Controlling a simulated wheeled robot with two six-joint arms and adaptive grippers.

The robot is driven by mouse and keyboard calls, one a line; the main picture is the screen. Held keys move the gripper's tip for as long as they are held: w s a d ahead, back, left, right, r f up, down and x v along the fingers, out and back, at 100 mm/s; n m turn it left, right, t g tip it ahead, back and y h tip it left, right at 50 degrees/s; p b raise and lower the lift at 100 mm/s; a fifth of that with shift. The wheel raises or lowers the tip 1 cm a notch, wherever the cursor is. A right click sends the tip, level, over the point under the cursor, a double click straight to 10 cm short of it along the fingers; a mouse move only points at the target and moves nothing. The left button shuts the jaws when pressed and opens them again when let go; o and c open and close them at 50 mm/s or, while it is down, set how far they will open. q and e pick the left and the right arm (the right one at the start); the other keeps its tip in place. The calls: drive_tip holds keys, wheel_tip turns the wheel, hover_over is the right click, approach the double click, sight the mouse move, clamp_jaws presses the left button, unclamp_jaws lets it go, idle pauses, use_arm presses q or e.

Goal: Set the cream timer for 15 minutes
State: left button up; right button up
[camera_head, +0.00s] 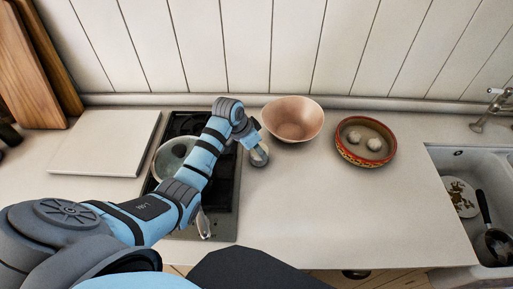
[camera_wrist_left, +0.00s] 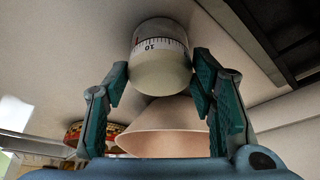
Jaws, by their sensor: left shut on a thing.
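The cream timer (camera_head: 260,157) stands on the counter just right of the hob. In the left wrist view the timer (camera_wrist_left: 160,68) shows as a round body with a white upper band, tick marks and an upside-down "10"; a small red mark is near its left edge. My left gripper (camera_head: 255,147) is at the timer, and in the wrist view its fingers (camera_wrist_left: 161,76) are on both sides of it, shut on it. The full dial is hidden. My right gripper is not in view.
A pink bowl (camera_head: 292,120) stands close behind the timer. A red patterned dish (camera_head: 365,158) with pale round pieces is to its right. A pan (camera_head: 168,160) sits on the hob (camera_head: 226,215) under my arm. The sink (camera_head: 440,165) is far right. The front counter is clear.

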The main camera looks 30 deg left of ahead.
use_arm(q)
drive_tip(key=shift+m, duration=0.3)
drive_tip(key=o, duration=1.1)
drive_tip(key=shift+o, duration=0.2)
drive_tip(key=v, duration=1.2)
drive_tip(key=shift+a, duration=0.15)
